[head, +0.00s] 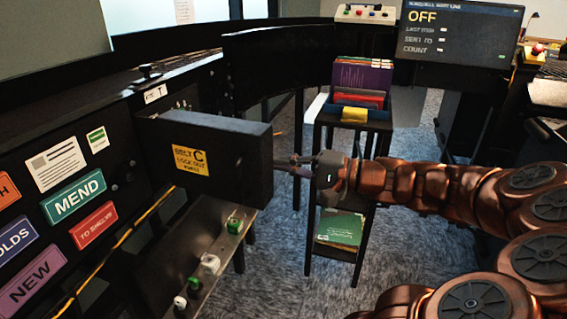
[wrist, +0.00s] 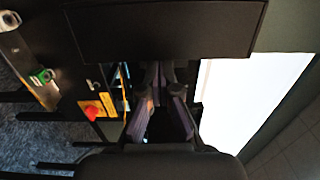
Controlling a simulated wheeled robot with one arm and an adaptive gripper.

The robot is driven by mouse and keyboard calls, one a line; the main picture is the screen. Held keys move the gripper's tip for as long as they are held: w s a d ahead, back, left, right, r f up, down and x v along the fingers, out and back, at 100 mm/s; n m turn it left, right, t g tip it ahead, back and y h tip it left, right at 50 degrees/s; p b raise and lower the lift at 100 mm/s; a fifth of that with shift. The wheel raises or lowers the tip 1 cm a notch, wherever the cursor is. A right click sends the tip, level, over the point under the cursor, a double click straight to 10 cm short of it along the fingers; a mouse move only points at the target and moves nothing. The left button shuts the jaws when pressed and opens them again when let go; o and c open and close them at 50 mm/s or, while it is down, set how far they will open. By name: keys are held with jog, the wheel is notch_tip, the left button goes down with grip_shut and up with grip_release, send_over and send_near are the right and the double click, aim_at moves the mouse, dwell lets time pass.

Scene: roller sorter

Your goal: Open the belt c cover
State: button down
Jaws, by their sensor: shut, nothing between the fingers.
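The belt C cover (head: 225,142) is a black panel with a yellow "Belt C, lock out first" label (head: 191,160). It juts out from the front of the dark sorter in the head view; how far it is swung from its closed place I cannot tell. My gripper (head: 291,166) is shut and empty, pointing left at the cover's right side, its tips close to it; contact is unclear. In the wrist view my shut fingers (wrist: 158,82) meet beside a dark panel (wrist: 165,30), probably the cover. A red knob (wrist: 94,111) on a yellow plate shows left of the fingers.
A cart (head: 380,122) with folders stands behind my gripper. A low shelf (head: 222,248) with green and white pieces runs below the cover. Signs such as "Mend" (head: 73,197) are on the sorter front. A screen (head: 458,33) reads "Off". Carpet is open at the lower middle.

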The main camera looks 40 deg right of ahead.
jog(key=shift+d, duration=0.1)
jog(key=v, duration=0.9)
jog(key=shift+s, duration=0.15)
dwell(0.6)
